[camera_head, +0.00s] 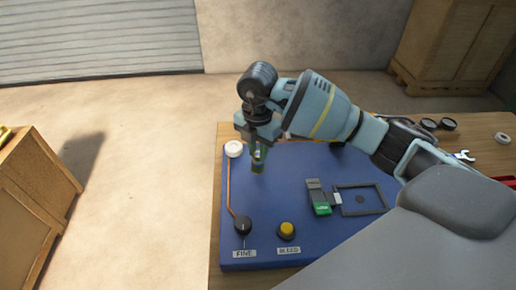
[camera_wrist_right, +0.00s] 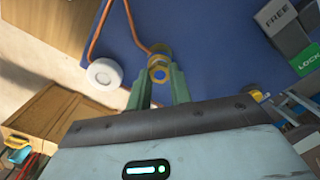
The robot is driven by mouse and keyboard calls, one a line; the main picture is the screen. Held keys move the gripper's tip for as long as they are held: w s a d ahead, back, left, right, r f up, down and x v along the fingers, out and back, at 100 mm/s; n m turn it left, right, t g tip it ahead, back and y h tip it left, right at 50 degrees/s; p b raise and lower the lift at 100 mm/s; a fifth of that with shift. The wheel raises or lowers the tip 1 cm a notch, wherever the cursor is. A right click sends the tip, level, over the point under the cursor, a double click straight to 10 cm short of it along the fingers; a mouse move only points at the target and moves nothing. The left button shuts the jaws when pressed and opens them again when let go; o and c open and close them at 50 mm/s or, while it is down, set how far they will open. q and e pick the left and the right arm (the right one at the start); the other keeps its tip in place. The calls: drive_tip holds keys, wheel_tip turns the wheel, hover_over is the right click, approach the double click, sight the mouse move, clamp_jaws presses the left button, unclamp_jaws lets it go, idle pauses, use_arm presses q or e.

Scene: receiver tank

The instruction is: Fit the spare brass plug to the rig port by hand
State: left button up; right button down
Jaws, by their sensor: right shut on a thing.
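My right gripper (camera_head: 258,162) points down over the left part of the blue rig panel (camera_head: 270,190). In the right wrist view its two green fingers (camera_wrist_right: 158,82) are shut on a brass plug (camera_wrist_right: 160,74), which shows as a small hexagonal ring between the tips. Just beyond it is a brass fitting (camera_wrist_right: 160,50) at the end of the copper pipe, seemingly the rig port. The plug and fitting nearly line up in that view; I cannot tell whether they touch. In the head view the fingers mostly hide both. My left gripper is not in view.
A white round cap (camera_head: 234,149) sits at the panel's upper left corner. A wrench (camera_head: 463,156) and black rings (camera_head: 438,124) lie at right.

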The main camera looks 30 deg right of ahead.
drive_tip(key=c, duration=1.2)
unclamp_jaws()
